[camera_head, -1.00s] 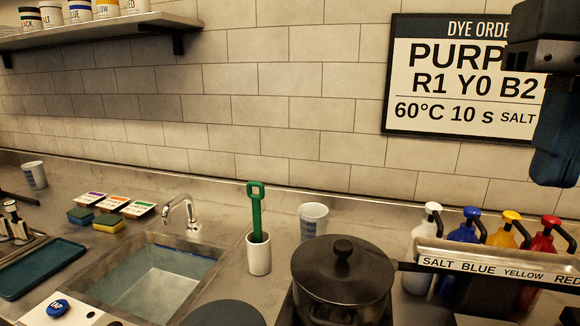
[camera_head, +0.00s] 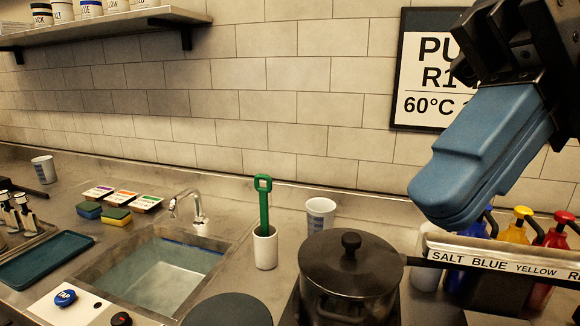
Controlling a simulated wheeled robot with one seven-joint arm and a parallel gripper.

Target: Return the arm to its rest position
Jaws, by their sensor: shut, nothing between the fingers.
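My arm is at the right of the head view, in front of the wall and above the counter. Its blue rounded link (camera_head: 480,150) slants from upper right to lower left, its lower end just over the dye bottles. The rest of my arm is outside the picture.
A lidded black pot (camera_head: 350,275) stands left of the labelled bottle rack (camera_head: 500,262). My arm partly covers the bottles and the order sign (camera_head: 418,70). A green-handled tool (camera_head: 264,210) stands in a white cup. The sink (camera_head: 165,270) is at left.

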